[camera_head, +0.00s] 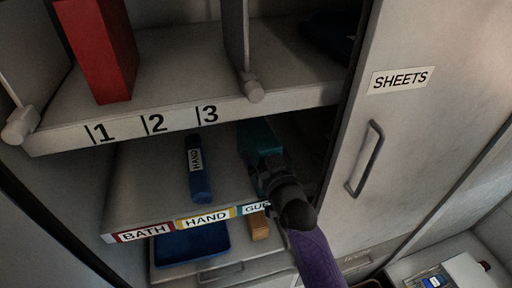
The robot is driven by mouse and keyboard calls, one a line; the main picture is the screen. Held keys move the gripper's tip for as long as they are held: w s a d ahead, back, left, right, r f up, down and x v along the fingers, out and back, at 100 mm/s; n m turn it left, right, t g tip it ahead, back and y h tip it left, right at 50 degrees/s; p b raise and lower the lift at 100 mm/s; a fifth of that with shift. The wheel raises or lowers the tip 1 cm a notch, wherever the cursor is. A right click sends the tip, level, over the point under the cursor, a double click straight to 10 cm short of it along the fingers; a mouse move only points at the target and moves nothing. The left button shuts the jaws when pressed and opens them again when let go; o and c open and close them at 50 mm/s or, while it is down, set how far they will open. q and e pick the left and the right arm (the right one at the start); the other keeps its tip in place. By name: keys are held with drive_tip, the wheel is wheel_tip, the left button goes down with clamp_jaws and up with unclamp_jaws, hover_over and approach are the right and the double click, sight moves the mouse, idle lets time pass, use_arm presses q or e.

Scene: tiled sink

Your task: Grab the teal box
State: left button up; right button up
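The teal box (260,137) stands on the middle shelf, under the numbered shelf, at the right part of the compartment. My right gripper (266,168), dark with a purple arm coming up from the bottom, reaches into the shelf at the box. It covers much of the box's front and right side. The fingers are dark and overlap the box, so I cannot tell whether they are closed on it. My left gripper is not in view.
Below are a blue tray (190,246) and a small orange block (259,226). The SHEETS door (400,130) bounds the right.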

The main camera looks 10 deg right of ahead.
drive_tip(key=shift+s, duration=0.15)
drive_tip(key=shift+c, duration=0.7)
clamp_jaws()
drive_tip(key=shift+r, duration=0.15)
